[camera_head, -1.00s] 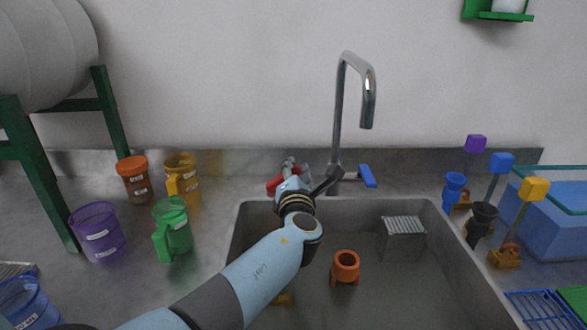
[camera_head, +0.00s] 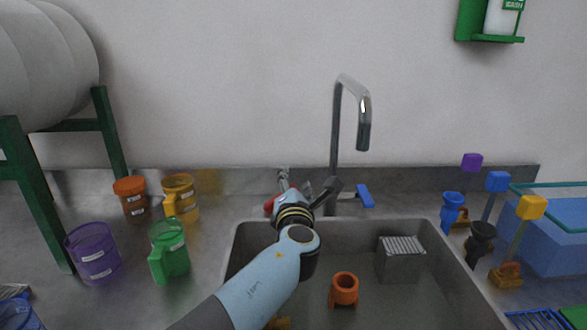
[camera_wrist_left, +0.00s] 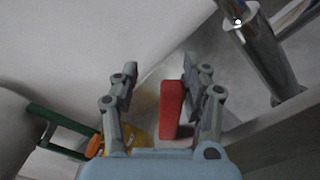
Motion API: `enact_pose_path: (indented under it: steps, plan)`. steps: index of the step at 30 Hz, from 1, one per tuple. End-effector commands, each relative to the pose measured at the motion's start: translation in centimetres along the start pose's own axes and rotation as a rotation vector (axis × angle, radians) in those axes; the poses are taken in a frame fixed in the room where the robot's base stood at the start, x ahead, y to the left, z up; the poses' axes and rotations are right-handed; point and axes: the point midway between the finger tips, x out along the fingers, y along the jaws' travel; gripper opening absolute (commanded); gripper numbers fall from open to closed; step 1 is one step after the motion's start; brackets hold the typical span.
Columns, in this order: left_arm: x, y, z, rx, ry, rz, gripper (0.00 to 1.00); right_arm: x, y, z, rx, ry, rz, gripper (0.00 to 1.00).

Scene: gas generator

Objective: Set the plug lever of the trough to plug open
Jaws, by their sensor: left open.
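The trough (camera_head: 355,223) is a grey sink set in the counter. A red lever (camera_wrist_left: 171,109) stands behind its rim; I take it for the plug lever. In the head view my wrist hides most of this red lever (camera_head: 269,204). My left gripper (camera_head: 306,184) is open behind the trough's back rim. In the left wrist view the red lever shows between the spread fingers of the left gripper (camera_wrist_left: 163,78), much closer to the right finger. I cannot tell whether that finger touches it. My right gripper is not in view.
A chrome faucet (camera_head: 336,130) and a blue lever (camera_head: 365,196) stand just right of the gripper. An orange cup-like piece (camera_head: 344,289) and a grey ribbed block (camera_head: 400,259) sit in the trough. Coloured cups, including a green one (camera_head: 170,252), stand on the left counter.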

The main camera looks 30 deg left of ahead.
Motion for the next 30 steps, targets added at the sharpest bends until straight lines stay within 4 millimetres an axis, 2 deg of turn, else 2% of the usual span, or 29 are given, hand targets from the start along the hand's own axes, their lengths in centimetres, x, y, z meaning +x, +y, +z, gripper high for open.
enact_pose_path:
  steps: [6,12,23,27,30]
  plan:
    - [0.0,3.6,2.9,-0.004,-0.002,0.003,0.46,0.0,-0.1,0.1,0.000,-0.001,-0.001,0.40]
    - [-0.1,5.7,4.7,-0.002,-0.001,0.001,0.46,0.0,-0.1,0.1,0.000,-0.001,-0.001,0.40]
    - [-0.1,6.3,5.2,0.001,-0.001,-0.001,0.46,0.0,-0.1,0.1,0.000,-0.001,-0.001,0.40]
    - [0.0,6.4,4.7,-0.062,0.003,-0.010,0.28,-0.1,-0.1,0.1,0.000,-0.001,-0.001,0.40]
    - [0.2,6.6,3.5,-0.273,0.017,-0.041,0.15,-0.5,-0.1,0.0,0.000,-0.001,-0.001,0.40]
